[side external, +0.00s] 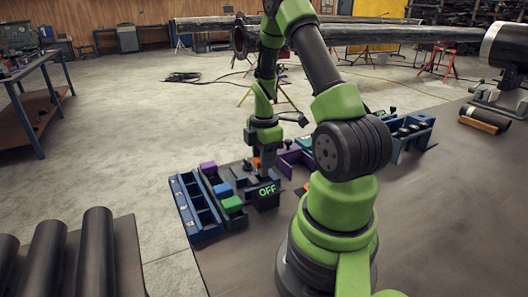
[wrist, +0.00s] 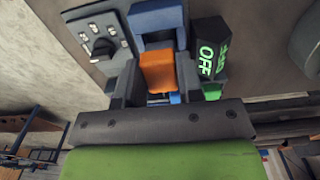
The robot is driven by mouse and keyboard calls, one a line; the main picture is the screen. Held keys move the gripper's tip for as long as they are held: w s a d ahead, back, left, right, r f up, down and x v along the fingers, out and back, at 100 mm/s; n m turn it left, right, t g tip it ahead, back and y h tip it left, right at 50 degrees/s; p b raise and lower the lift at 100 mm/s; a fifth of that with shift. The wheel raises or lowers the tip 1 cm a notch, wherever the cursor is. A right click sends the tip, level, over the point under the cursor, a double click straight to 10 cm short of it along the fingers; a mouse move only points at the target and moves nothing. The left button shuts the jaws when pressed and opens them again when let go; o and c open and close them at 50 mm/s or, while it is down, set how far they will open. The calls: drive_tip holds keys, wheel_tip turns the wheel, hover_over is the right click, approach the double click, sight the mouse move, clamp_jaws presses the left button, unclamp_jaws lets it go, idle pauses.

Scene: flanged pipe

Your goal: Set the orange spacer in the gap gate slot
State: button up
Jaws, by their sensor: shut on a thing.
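My gripper (wrist: 157,78) is shut on the orange spacer (wrist: 158,70), which sits between its two dark fingers in the wrist view. Just beyond the spacer is a blue U-shaped fixture (wrist: 158,18) with an opening, seemingly the gap gate. The spacer's far end overlaps the fixture's near edge in the picture; I cannot tell whether they touch or how high the spacer is. In the side view my gripper (side external: 266,160) points down above the dark box with a green OFF sign (side external: 266,191). The spacer is hardly visible there.
The OFF box also stands right of the spacer in the wrist view (wrist: 210,52). A grey panel with a black knob (wrist: 103,45) is at the left. In the side view, a blue tray (side external: 189,213) and purple (side external: 208,168), blue (side external: 223,190) and green (side external: 232,204) blocks stand left of the box.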

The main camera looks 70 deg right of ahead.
drive_tip(key=shift+f, duration=0.2)
idle(0.4)
drive_tip(key=shift+f, duration=0.9)
drive_tip(key=shift+f, duration=0.55)
drive_tip(key=o, duration=1.4)
drive_tip(key=shift+o, duration=0.4)
drive_tip(key=shift+a, duration=0.1)
drive_tip(key=shift+s, duration=0.1)
drive_tip(key=shift+c, duration=0.3)
